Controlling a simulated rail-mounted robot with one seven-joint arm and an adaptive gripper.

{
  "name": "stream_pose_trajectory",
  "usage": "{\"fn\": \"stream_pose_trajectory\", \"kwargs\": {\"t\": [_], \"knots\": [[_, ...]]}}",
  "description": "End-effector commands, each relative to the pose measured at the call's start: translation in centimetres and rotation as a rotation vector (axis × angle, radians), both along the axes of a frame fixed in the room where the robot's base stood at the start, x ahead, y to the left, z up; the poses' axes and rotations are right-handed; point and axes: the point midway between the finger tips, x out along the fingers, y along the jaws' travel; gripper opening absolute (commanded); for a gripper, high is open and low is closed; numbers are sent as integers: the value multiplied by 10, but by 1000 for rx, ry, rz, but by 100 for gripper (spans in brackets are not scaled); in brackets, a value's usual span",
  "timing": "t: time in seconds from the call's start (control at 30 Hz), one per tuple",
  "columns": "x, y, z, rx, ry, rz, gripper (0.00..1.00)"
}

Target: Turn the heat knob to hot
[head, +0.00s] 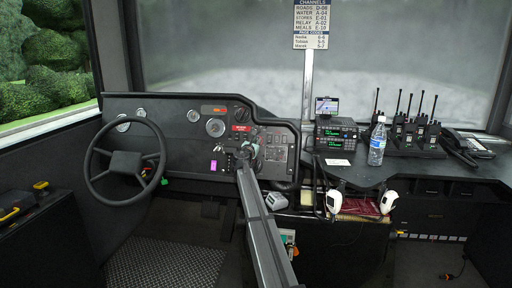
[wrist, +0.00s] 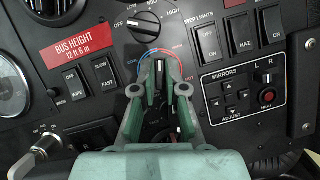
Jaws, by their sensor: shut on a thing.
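The heat knob (wrist: 160,69) is a small dark knob on the black dashboard panel, under a blue-to-red arc (wrist: 142,60). Blue is on the left of the arc and red on the right. In the wrist view my green gripper (wrist: 160,84) has its two fingers closed around the knob, one on each side. The fingers hide most of the knob. A pale mark on it seems to point roughly up, near the middle of the arc. In the head view my gripper (head: 246,153) is at the dashboard, and the knob is hidden behind it.
A fan knob (wrist: 145,24) sits just above, with step light switches (wrist: 208,41) and mirror controls (wrist: 242,94) to the right. A key (wrist: 40,148) sticks out at lower left. The steering wheel (head: 91,163) is left of my arm. A water bottle (head: 377,144) stands on the right counter.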

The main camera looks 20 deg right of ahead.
Motion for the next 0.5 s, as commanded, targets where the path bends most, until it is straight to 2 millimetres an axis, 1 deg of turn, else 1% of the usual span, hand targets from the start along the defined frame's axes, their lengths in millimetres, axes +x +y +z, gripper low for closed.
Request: {"fn": "stream_pose_trajectory", "kwargs": {"t": [0.03, 0.5], "knots": [[5, -1, 1, 34, -24, -13, 0], [6, 0, 6, 386, -254, -163, 0]]}}
